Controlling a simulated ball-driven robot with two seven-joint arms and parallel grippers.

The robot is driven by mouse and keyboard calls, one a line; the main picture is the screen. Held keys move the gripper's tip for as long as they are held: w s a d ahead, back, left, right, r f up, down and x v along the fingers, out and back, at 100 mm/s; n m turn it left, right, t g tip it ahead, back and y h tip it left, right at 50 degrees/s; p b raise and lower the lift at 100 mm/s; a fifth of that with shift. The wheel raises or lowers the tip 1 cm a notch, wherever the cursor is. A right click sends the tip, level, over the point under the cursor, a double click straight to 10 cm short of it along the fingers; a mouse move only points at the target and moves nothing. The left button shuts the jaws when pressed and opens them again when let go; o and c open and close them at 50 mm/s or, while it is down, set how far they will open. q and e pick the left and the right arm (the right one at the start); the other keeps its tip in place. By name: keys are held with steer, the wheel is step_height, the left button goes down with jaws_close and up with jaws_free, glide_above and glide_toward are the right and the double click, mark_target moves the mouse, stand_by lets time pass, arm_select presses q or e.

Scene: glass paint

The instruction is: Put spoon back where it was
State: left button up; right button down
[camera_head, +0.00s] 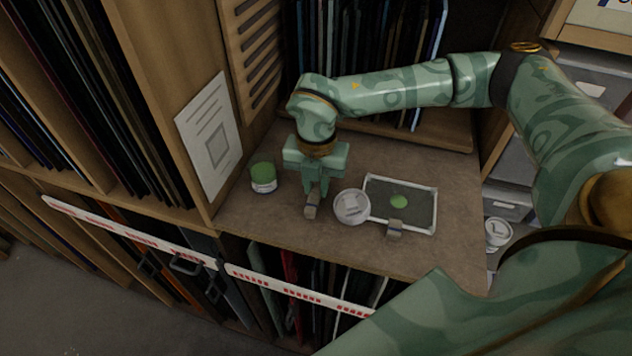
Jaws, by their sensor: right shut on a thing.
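My right gripper (316,188) points down over the brown shelf top, between the green jar and the round lid. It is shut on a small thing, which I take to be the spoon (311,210). Only a short grey-brown piece shows below the fingers, and its shape is too small to make out. A jar of green paint (263,184) with a white label stands open to the left of the gripper. A dark tray (423,215) with a pale rim lies to the right, with a green paint blob (398,201) on it. My left gripper is not in view.
A round whitish lid (351,206) lies against the tray's left side. A small grey-brown block-like piece (395,228) sits at the tray's front edge. A wooden wall with a paper sheet (209,135) bounds the left, and upright folders (365,60) fill the back.

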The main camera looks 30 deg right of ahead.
steer(key=shift+f+b, duration=0.3)
steer(key=c, duration=1.2)
jaws_free()
step_height(320, 180, up, 16)
steer(key=b, duration=0.2)
steer(key=shift+r, duration=0.15)
